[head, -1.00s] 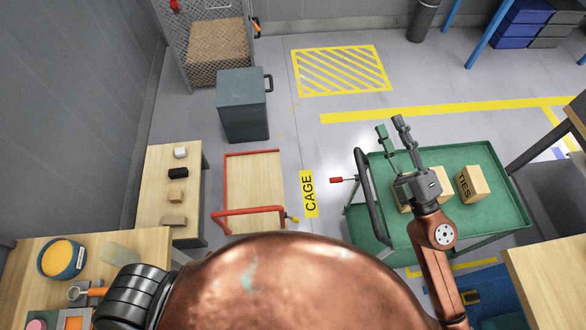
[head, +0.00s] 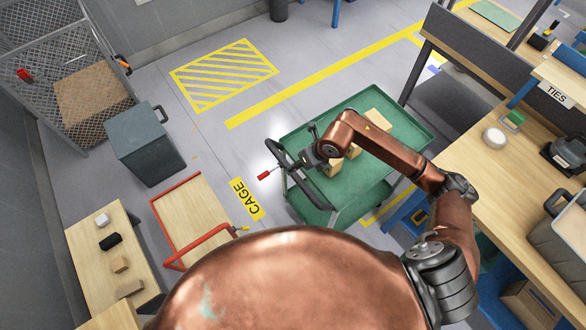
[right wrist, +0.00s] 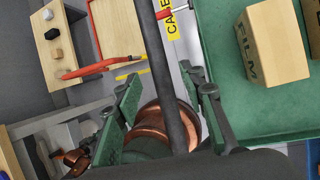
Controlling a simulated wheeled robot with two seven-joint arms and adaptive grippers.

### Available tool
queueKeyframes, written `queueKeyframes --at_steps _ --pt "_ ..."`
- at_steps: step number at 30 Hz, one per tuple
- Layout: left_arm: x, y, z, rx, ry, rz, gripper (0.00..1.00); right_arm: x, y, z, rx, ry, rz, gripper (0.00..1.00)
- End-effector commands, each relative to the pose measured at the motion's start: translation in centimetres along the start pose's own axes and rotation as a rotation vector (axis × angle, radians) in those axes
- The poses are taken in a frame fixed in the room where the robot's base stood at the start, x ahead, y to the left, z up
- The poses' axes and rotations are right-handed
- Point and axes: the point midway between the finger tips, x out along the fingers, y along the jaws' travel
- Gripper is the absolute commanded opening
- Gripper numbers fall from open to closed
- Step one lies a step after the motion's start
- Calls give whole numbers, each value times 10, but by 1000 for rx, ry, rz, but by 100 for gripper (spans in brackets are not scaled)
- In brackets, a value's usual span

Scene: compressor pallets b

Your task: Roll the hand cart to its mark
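The green cart (head: 400,117) stands right of the CAGE floor label, boxes on its top tray. Its dark push handle (head: 284,160) is at its left end, with a red-tipped lever (head: 264,176) sticking out. My right gripper (head: 308,152) is at this handle. In the right wrist view the dark handle bar (right wrist: 165,75) runs between the spread fingers of my right gripper (right wrist: 165,95), with gaps at both sides. A flat wooden cart (head: 190,207) with a red rail stands left of the label. The yellow hatched floor area (head: 222,75) is empty. My left gripper is out of view.
A dark grey bin (head: 145,145) and a mesh cage (head: 62,60) stand at the left. A small table (head: 105,270) with several blocks is at the lower left. A wooden workbench (head: 470,165) is at the right. Floor between the green cart and the hatched area looks clear.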

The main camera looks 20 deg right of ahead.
Motion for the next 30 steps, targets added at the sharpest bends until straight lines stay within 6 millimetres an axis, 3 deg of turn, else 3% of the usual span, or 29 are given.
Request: queueKeyframes --at_steps 3,9,20,30 --pt "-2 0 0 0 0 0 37 20 1 -1 1 2 3 37" --pt "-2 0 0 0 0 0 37 40 1 0 1 0 3 37" --pt "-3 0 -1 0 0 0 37 45 1 0 0 -1 3 37" --pt "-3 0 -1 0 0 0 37 45 1 0 0 -1 3 13"
